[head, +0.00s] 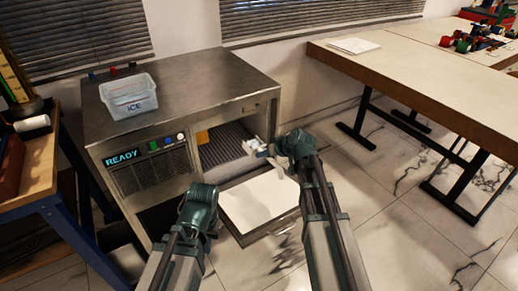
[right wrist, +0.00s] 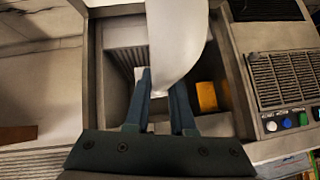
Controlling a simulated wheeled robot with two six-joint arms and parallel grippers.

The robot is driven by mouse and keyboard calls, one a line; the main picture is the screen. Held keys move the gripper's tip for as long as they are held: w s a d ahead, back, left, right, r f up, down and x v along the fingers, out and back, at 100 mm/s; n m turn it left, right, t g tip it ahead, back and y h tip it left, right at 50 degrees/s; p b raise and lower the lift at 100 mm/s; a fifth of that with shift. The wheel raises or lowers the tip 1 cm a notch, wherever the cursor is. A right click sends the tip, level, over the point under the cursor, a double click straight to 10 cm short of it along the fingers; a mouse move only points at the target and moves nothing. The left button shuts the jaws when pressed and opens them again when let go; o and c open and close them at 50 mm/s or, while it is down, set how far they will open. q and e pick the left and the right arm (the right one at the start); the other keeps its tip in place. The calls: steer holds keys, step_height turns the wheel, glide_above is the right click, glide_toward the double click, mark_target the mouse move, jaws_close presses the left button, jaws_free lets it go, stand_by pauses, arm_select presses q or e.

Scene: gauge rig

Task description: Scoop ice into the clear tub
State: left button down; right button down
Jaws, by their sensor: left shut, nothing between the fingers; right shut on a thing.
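The clear tub (head: 128,100), marked ICE, stands upright on top of the steel ice machine (head: 185,85) at its left side. My right gripper (head: 278,152) is at the machine's open front, and its fingers (right wrist: 160,90) are shut on a pale white scoop (right wrist: 176,45). The scoop's bowl hides part of the opening in the right wrist view. I cannot tell whether it holds ice. My left gripper (head: 200,196) is shut and empty, low in front of the machine; its fingertips are mostly hidden.
The machine's door (head: 260,204) hangs open, pale inner face up. An orange piece (head: 203,137) shows at the opening's left edge and in the right wrist view (right wrist: 207,96). A blue-framed bench (head: 35,190) stands left; a long table (head: 430,85) stands right.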

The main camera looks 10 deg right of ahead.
mark_target(271, 159)
steer(key=shift+s+d+r+p, duration=0.25)
steer(key=shift+s+d+r, duration=0.1)
steer(key=shift+s, duration=0.5)
steer(key=shift+s+d+r+p, duration=0.25)
steer(key=shift+s+r+p, duration=0.05)
steer(key=shift+s, duration=0.5)
steer(key=shift+s+d+r+p, duration=0.25)
steer(key=shift+s+d+r, duration=0.1)
steer(key=shift+s, duration=0.5)
steer(key=shift+s, duration=0.1)
